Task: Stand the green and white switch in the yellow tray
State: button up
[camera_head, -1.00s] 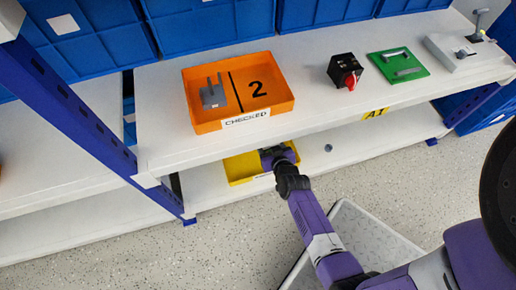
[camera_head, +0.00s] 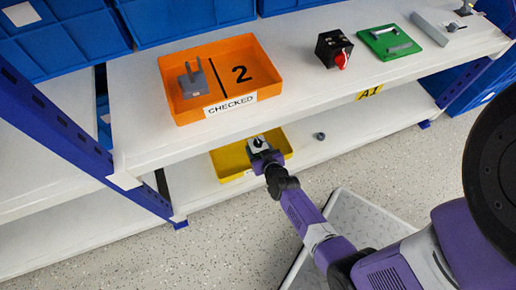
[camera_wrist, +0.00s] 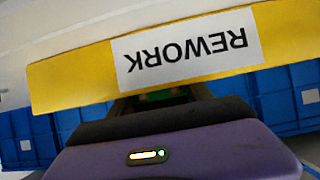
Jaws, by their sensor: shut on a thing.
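In the wrist view a bit of green (camera_wrist: 166,97) shows between the dark fingers of my gripper (camera_wrist: 160,106); the rest is hidden. The yellow tray (camera_head: 228,163) lies on the lower shelf. The switch overlaps the tray in the head view; I cannot tell whether it touches the tray. The tray's wall with an upside-down REWORK label (camera_wrist: 70,82) crosses the wrist view.
A small grey round part (camera_head: 320,136) lies right of the yellow tray.

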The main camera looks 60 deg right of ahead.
jog(key=shift+f, duration=0.15)
jog(key=o, duration=1.6)
